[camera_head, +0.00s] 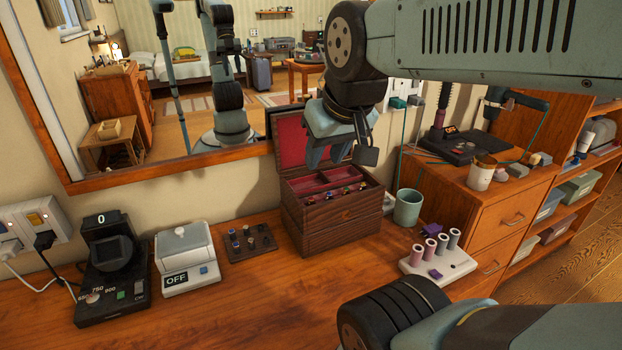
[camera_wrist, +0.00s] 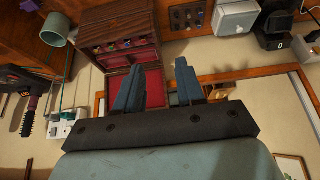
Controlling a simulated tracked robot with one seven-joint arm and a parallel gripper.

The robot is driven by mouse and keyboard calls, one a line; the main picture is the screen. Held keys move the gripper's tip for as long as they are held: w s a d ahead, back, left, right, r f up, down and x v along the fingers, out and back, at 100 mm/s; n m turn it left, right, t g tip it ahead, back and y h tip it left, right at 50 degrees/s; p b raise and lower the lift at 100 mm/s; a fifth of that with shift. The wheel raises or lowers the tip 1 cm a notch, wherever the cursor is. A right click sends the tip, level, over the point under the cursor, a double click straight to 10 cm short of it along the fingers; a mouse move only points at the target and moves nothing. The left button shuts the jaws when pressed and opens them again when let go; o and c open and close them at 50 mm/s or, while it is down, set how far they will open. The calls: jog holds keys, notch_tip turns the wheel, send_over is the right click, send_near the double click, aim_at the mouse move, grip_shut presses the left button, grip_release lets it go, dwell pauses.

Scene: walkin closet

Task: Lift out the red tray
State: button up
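A dark wooden box (camera_head: 335,224) stands on the desk with its lid (camera_head: 291,142) up, showing a red lining. It also shows in the wrist view (camera_wrist: 103,24). Inside its top is a red tray (camera_head: 309,186) with compartments, also seen in the wrist view (camera_wrist: 128,61). A row of small ring-like items (camera_head: 338,194) lies along the front of the box top. My gripper (camera_head: 327,160) is above the box, close to the lid. In the wrist view its two fingers (camera_wrist: 158,80) are apart with nothing between them. The tray's rear part is partly hidden.
Right of the box stand a green cup (camera_head: 408,207) and a white holder with several spools (camera_head: 438,262). To the left are a small dark pegged board (camera_head: 249,243), a white scale-like device (camera_head: 186,262) and a black device (camera_head: 112,275). A mirror rises behind. The desk's front left is clear.

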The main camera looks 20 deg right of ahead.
jog(key=shift+w, duration=0.15)
jog(key=g, duration=0.2)
send_over(326, 176)
jog(key=s, duration=0.4)
notch_tip(326, 176, down, 11)
jog(key=x, duration=1.3)
jog(key=shift+w+f, duration=0.1)
jog(key=shift+c, duration=0.4)
grip_shut()
